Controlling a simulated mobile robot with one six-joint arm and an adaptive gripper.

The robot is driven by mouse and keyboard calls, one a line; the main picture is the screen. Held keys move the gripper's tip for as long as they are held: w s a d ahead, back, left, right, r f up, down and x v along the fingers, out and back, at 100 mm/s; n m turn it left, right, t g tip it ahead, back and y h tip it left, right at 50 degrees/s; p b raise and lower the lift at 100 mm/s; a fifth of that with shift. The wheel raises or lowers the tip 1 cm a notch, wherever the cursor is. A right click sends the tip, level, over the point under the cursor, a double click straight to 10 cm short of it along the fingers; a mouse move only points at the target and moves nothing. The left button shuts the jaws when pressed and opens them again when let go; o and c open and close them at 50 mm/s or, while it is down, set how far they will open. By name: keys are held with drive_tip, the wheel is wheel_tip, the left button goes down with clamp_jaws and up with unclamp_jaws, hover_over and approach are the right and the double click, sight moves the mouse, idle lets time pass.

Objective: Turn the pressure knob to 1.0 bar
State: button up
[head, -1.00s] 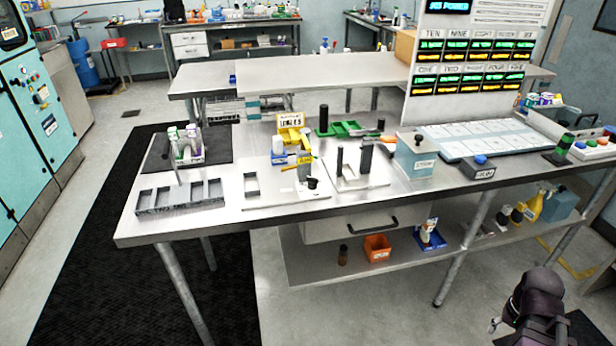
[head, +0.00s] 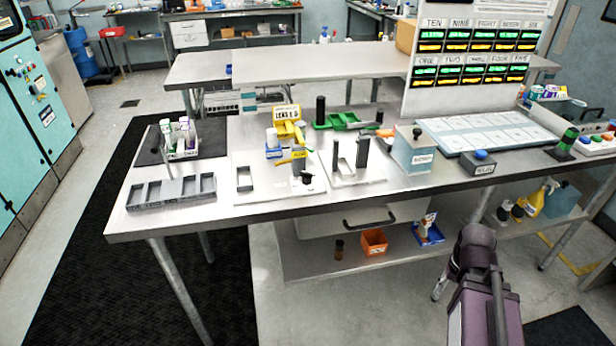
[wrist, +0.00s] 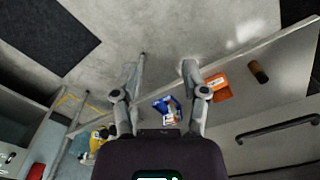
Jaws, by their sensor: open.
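I cannot make out a knob marked for pressure or a bar scale in either view. A grey-blue box (head: 414,154) with a small black knob (head: 417,133) on top stands on the workbench (head: 330,204), its label too small to read. A teal cabinet (head: 38,105) with panel controls stands at the far left. My gripper (wrist: 163,72) is open and empty in the wrist view, its fingers spread above the lower shelf. In the head view only my arm shows at the lower right, in front of the bench.
The lower shelf holds an orange bin (head: 374,241), a blue bin (head: 428,232) and spray bottles. A drawer handle (head: 370,221) juts from the bench front. Bench top holds a slotted grey tray (head: 172,193), a blue-button box (head: 481,163) and a display board (head: 476,62). Floor ahead is open.

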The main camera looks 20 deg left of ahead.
drive_tip(key=shift+a, duration=0.1)
drive_tip(key=shift+o, duration=1.2)
drive_tip(key=n+t+y+p, duration=0.5)
drive_tip(key=n+t+y, duration=0.4)
drive_tip(key=y, duration=0.1)
approach(308, 178)
drive_tip(key=v, duration=0.3)
drive_tip(key=shift+s, duration=0.1)
drive_tip(key=b+x, duration=0.5)
drive_tip(key=x, duration=0.9)
